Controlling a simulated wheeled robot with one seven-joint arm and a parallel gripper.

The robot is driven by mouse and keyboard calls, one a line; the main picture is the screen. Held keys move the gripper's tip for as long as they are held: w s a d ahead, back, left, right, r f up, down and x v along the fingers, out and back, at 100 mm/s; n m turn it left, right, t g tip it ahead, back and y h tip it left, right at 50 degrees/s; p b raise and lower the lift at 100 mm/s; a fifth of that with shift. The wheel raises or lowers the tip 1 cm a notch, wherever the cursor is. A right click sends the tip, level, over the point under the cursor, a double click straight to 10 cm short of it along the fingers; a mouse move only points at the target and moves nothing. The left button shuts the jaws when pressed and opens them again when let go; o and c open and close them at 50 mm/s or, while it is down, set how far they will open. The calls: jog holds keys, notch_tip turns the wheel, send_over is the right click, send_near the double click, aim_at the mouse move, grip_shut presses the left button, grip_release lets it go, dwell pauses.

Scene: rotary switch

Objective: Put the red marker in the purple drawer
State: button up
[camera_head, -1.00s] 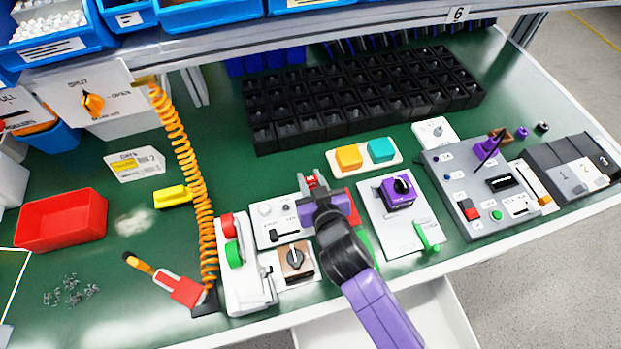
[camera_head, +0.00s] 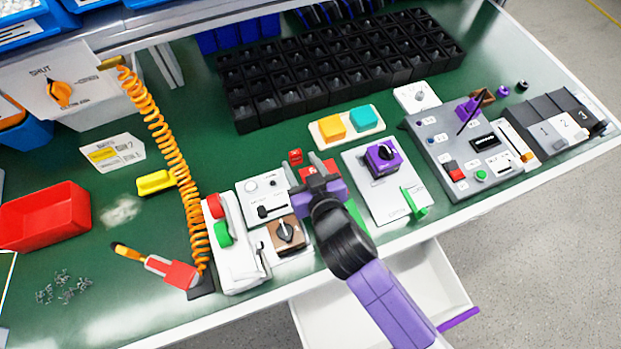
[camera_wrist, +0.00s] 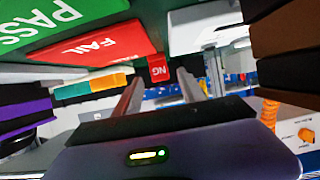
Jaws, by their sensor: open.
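A small red block (camera_head: 295,156), which I take for the red marker, stands on the green table just beyond my gripper. In the wrist view the same block (camera_wrist: 158,70), lettered NG, shows ahead between the lines of my two fingers. My gripper (camera_head: 311,171) is open and empty, over the red and green FAIL and PASS panel; in the wrist view its fingers (camera_wrist: 160,95) are spread apart. The white drawer with a purple front edge (camera_head: 460,317) is pulled out under the table's front edge. My arm covers part of it; the visible inside looks empty.
Left of my gripper are a switch panel (camera_head: 262,196), a rotary knob (camera_head: 287,232) and a red-green button box (camera_head: 228,245). Right is a panel with a purple knob (camera_head: 383,157). Yellow and teal buttons (camera_head: 348,125) and black bins (camera_head: 345,70) lie behind.

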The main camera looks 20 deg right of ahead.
jog(key=v, duration=0.7)
